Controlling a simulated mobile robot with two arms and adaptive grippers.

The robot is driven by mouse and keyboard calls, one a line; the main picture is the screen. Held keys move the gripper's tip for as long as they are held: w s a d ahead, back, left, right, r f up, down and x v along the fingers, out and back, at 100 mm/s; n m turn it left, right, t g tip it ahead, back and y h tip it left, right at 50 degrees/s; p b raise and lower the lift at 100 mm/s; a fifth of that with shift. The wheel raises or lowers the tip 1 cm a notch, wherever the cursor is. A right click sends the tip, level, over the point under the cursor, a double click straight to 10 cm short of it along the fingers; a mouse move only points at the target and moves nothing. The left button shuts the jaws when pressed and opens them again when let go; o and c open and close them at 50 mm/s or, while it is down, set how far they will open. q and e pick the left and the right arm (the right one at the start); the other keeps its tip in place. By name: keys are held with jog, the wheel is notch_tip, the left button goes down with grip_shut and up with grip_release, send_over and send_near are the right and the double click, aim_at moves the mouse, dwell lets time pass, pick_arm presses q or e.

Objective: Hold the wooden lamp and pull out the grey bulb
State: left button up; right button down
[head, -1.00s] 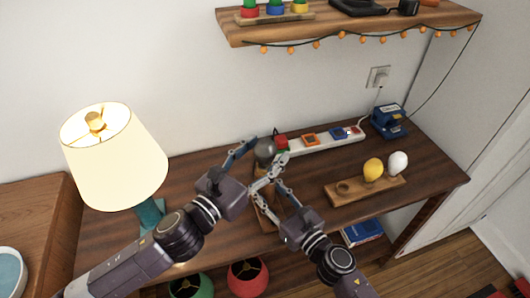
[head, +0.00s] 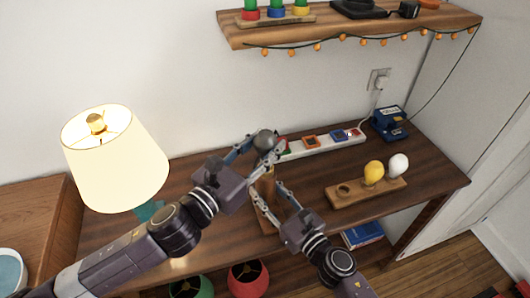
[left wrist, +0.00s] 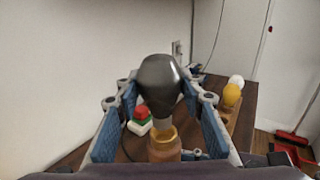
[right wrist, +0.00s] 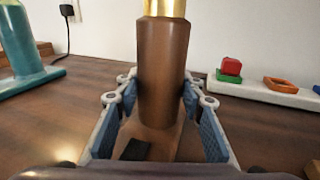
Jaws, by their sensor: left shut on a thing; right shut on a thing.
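The grey bulb (head: 265,139) is between the fingers of my left gripper (head: 259,146), which is shut on it. In the left wrist view the dark round bulb (left wrist: 160,85) sits above the brass socket (left wrist: 165,140); its neck is at the socket's rim, and I cannot tell whether it is fully clear. The wooden lamp (head: 265,185) stands upright on the table below the bulb. My right gripper (head: 268,192) is shut on its body. In the right wrist view the brown cylinder (right wrist: 162,75) is between the fingers, with brass on top.
A lit table lamp (head: 115,160) stands left. A white power strip (head: 325,143) with coloured blocks runs behind. A wooden holder (head: 350,192) with yellow (head: 373,171) and white (head: 398,164) bulbs is at the right. A shelf (head: 350,27) hangs above. Table between is clear.

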aim_at(265, 133)
pick_arm(q)
notch_tip(265, 133, up, 7)
jog(key=shift+f, duration=0.1)
dwell(0.3)
pick_arm(e)
jog(key=c, duration=1.2)
grip_release()
jog(key=shift+s+d, duration=0.1)
